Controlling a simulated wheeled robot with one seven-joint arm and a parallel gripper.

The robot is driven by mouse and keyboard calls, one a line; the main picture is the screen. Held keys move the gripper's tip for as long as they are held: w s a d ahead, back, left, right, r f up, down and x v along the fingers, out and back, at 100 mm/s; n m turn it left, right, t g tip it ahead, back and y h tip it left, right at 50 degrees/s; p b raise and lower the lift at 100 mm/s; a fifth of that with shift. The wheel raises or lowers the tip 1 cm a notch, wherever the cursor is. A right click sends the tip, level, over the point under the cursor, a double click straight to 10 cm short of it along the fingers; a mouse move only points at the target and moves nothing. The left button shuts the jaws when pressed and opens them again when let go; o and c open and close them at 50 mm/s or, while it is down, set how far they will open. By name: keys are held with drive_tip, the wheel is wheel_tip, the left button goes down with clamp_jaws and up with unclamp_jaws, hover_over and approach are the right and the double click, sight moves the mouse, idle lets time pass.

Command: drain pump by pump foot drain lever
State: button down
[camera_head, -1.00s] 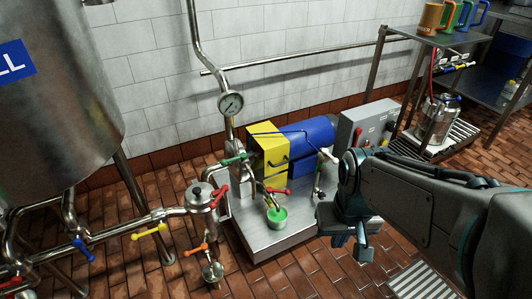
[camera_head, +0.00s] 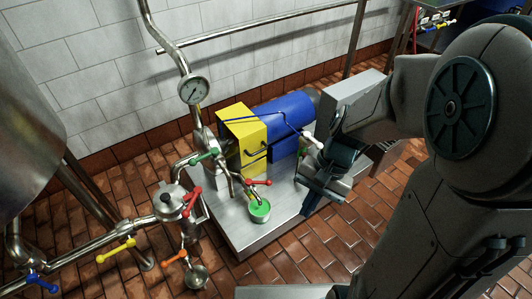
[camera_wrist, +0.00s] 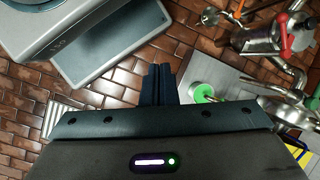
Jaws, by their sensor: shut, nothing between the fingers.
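The pump, with a yellow housing (camera_head: 243,135) and blue motor (camera_head: 290,112), stands on a steel plinth (camera_head: 240,240). At its front foot a red lever (camera_head: 257,182) sits on a small pipe above a green-filled cup (camera_head: 259,211). The cup also shows in the wrist view (camera_wrist: 203,92), right of the fingers. My gripper (camera_head: 309,204) is shut and empty. It hangs over the plinth's right side, apart from the cup and the red lever. In the wrist view my closed fingers (camera_wrist: 158,85) point up the picture. The red lever cannot be made out there.
A green lever (camera_head: 204,156) is on the pipe below the gauge (camera_head: 193,90). A strainer pot (camera_head: 170,202) with a red lever, an orange lever (camera_head: 176,257) and a yellow lever (camera_head: 116,250) are to the left. A grey box (camera_head: 350,88) stands behind my arm. Open tiled floor lies in front.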

drive_tip(key=w+a+f+m+g+y+b, duration=0.1)
drive_tip(key=w+a+f+m+y, duration=0.1)
drive_tip(key=a+f+m+y, duration=0.15)
drive_tip(key=w+a+f+m+g+y, duration=0.1)
drive_tip(key=w+a+f+m+y, duration=0.1)
drive_tip(key=f+m+y, duration=0.25)
drive_tip(key=m+t+y+b, duration=0.25)
drive_tip(key=m+t, duration=1.75)
drive_tip(key=m, duration=1)
approach(261, 183)
drive_tip(key=shift+h, duration=0.45)
drive_tip(key=b+x, duration=0.1)
drive_tip(key=x, duration=0.1)
drive_tip(key=b+x, duration=0.1)
drive_tip(key=x, duration=0.1)
drive_tip(key=a+b+x, duration=0.1)
drive_tip(key=x, duration=0.1)
drive_tip(key=shift+s+b, duration=0.3)
drive_tip(key=shift+b, duration=0.1)
